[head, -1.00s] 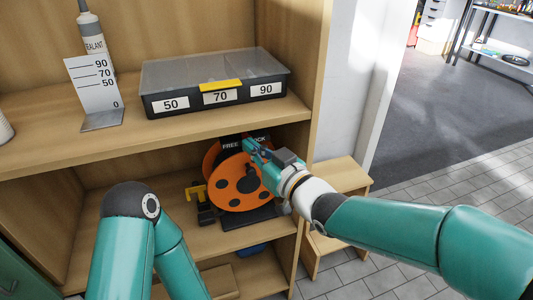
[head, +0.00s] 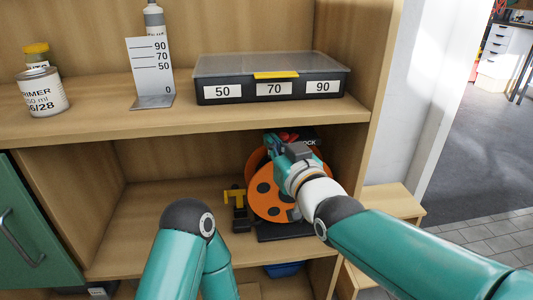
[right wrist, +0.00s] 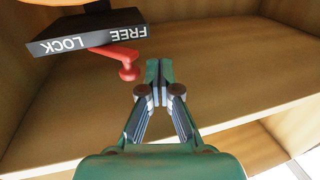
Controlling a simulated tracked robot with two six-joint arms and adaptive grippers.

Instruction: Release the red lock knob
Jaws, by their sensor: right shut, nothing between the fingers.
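The red lock knob (right wrist: 127,70) shows in the right wrist view on a short red arm under a black plate (right wrist: 88,38) lettered FREE and LOCK, upside down there. In the head view a bit of red (head: 289,137) shows behind my right gripper, above the orange reel (head: 264,205). My right gripper (right wrist: 160,68) is shut and empty. Its tips are beside the knob with a small gap in the picture; the depth between them is hard to judge. In the head view my right gripper (head: 275,143) covers FREE and part of the reel. My left gripper is out of sight.
The reel sits in a shelf bay under an upper board (head: 180,123). A black case (head: 270,80) labelled 50, 70, 90, a scale stand (head: 150,70) and a primer can (head: 41,92) stand above. A yellow-handled thing (head: 236,197) is left of the reel.

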